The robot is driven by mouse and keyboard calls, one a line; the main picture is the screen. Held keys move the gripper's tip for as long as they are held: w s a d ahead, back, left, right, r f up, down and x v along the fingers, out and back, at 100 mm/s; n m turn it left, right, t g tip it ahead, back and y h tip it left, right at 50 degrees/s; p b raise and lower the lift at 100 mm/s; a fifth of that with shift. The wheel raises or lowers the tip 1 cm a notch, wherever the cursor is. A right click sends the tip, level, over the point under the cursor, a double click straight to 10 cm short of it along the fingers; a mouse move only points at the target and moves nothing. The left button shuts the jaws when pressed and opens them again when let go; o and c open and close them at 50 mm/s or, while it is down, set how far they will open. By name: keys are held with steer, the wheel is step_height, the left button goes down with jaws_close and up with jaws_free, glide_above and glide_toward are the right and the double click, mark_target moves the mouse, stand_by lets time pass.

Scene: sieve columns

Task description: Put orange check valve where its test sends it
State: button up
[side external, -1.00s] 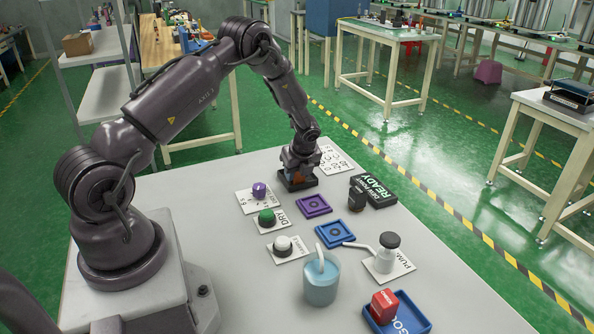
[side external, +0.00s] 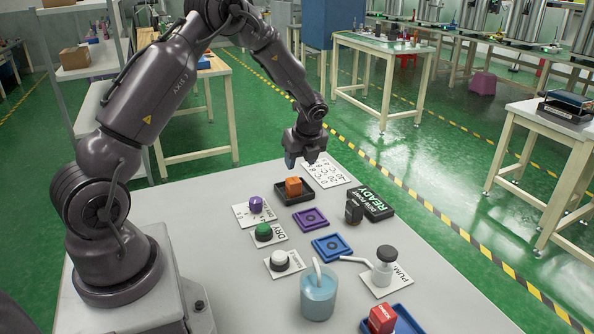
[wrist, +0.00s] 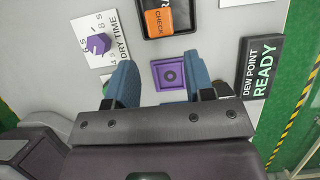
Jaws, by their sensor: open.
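The orange check valve (side external: 294,186) is a small block standing in a black tray (side external: 278,199) near the far end of the table. In the wrist view the orange block (wrist: 165,20) is at the top, with "CHECK" lettering, inside the black tray. My gripper (side external: 303,160) is above and behind the tray, clear of the block. In the wrist view my gripper (wrist: 160,82) has its two blue fingers apart with nothing held, and a purple square pad (wrist: 169,74) shows beyond them. The dew point sign (side external: 378,201) reads READY.
A purple dial (side external: 256,204), green button (side external: 264,232) and white button (side external: 282,260) line the left. A blue pad (side external: 332,246), beaker of bluish liquid (side external: 318,293), pump bottle (side external: 385,266) and red block (side external: 382,318) are nearer. A small black object (side external: 353,209) stands beside the sign.

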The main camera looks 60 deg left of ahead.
steer(key=s+d+r+n+t, duration=0.1)
steer(key=s+d+r+n, duration=0.1)
steer(key=d+r+n, duration=0.3)
steer(key=s+d+r+n+t+h, duration=0.1)
steer(key=s+d+r, duration=0.1)
steer(key=d+r, duration=0.35)
steer(key=s+d+r+n+t, duration=0.1)
steer(key=s+d+r+n, duration=0.15)
steer(key=r, duration=0.45)
steer(key=s+d+r+n+t+h, duration=0.1)
steer(key=s+d+r+n, duration=0.1)
steer(key=s+d+n, duration=0.2)
steer(key=s+d+r+n+t+h, duration=0.1)
steer(key=s+d+n, duration=0.4)
steer(key=s, duration=0.6)
steer(key=shift+d+r+t+h, duration=0.3)
steer(key=shift+d+r+h, duration=0.5)
steer(key=shift+d, duration=0.4)
steer(key=shift+r+n, duration=0.15)
steer(key=shift+n, duration=0.1)
